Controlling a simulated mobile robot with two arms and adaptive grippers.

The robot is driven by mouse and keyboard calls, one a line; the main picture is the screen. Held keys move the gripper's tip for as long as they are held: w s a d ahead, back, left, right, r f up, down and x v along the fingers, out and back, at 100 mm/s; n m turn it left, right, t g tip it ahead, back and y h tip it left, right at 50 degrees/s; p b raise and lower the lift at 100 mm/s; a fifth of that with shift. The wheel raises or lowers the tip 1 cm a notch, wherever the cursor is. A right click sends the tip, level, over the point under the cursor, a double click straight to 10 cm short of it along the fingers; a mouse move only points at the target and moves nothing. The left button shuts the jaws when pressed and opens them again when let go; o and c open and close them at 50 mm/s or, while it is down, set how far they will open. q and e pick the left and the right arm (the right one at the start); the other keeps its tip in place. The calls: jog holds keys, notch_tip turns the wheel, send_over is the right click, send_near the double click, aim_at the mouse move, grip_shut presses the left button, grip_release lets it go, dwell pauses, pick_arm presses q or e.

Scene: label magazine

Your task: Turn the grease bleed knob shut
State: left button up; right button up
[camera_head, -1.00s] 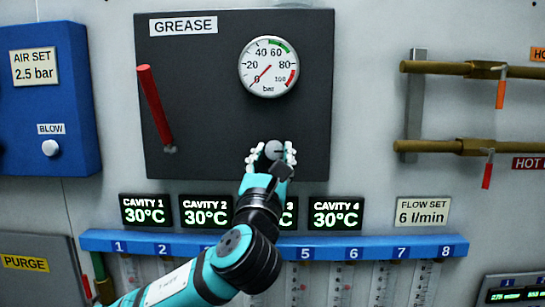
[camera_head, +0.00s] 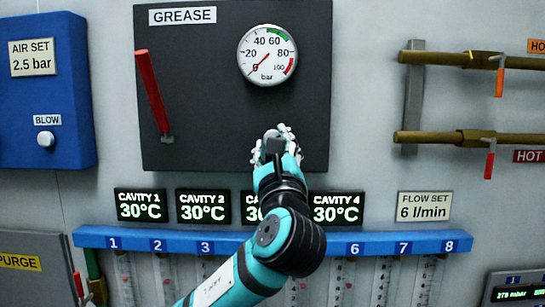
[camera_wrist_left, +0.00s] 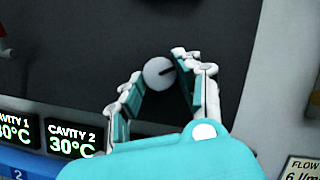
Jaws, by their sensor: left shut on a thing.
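The grease bleed knob (camera_wrist_left: 155,74) is a small round pale grey knob with a dark line on its face, low on the dark grease panel (camera_head: 210,100). In the left wrist view the line points right and slightly up. My left gripper (camera_head: 275,147) is shut on the knob, with a finger on each side of it. In the head view the gripper mostly hides the knob. The round pressure gauge (camera_head: 267,55) above has its red needle near 0 bar. My right gripper is not in view.
A red lever (camera_head: 153,95) is on the panel's left. Cavity displays (camera_head: 203,206) and a blue numbered rail (camera_head: 400,240) lie below, partly behind my left arm. Brass pipes (camera_head: 440,138) with small handles are at the right. A blue air box (camera_head: 75,85) is at the left.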

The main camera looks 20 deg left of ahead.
pick_arm(q)
jog(key=shift+w+d+r+n+g+y+b, duration=0.1)
jog(key=shift+n+g+y+b, duration=0.65)
jog(key=shift+n, duration=1.65)
jog(key=shift+s+d+r+n+g+y+b, duration=0.1)
jog(key=shift+n+g+y+b, duration=0.2)
jog(key=shift+n+g, duration=1.45)
jog(key=shift+w+d+r+n+g+y+b, duration=0.15)
jog(key=shift+n+y+b, duration=0.4)
jog(key=shift+n, duration=2.5)
jog(key=o, duration=1.1)
jog(key=shift+a, duration=0.1)
jog(key=shift+o, duration=0.2)
jog(key=v, duration=1.2)
